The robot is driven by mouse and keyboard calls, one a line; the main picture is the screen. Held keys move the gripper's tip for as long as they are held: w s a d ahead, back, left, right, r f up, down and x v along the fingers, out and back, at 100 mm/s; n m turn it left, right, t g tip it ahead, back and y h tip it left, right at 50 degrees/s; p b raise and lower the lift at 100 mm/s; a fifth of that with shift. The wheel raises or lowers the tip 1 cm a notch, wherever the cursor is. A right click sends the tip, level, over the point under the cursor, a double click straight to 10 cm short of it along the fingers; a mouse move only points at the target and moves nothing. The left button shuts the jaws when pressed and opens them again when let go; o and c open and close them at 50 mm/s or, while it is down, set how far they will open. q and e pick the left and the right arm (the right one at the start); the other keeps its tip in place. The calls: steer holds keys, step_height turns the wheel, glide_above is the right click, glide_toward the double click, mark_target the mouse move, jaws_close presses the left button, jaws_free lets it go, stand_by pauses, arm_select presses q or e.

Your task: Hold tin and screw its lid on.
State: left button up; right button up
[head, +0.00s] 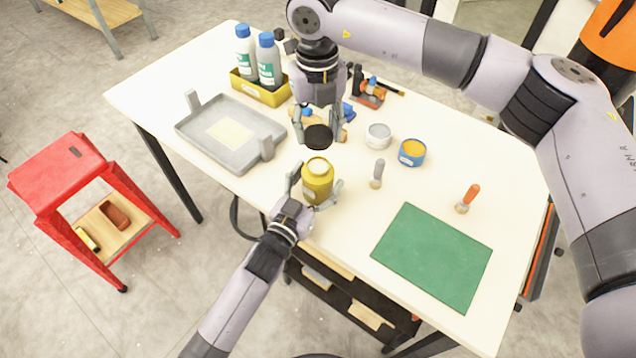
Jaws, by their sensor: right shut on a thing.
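The yellow tin (318,183) stands upright near the table's front edge in the head view. My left gripper (316,186) reaches in from the lower left with one finger on each side of the tin. A small gap shows at the tin's left side, and the fingers look open around it. My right gripper (318,132) comes down from above, shut on the black round lid (318,139). The lid is held flat, apart from the tin and just behind and above its mouth in the picture.
A grey tray (197,138) lies left, before a yellow box (249,90) with two bottles. A green mat (433,257) lies front right.

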arm_select(q)
steer(key=c, duration=1.4)
steer(key=shift+c, duration=0.2)
arm_select(e)
glide_above(318, 166)
steer(key=shift+f, duration=2.45)
steer(key=shift+f, duration=0.9)
steer(key=shift+f, duration=0.55)
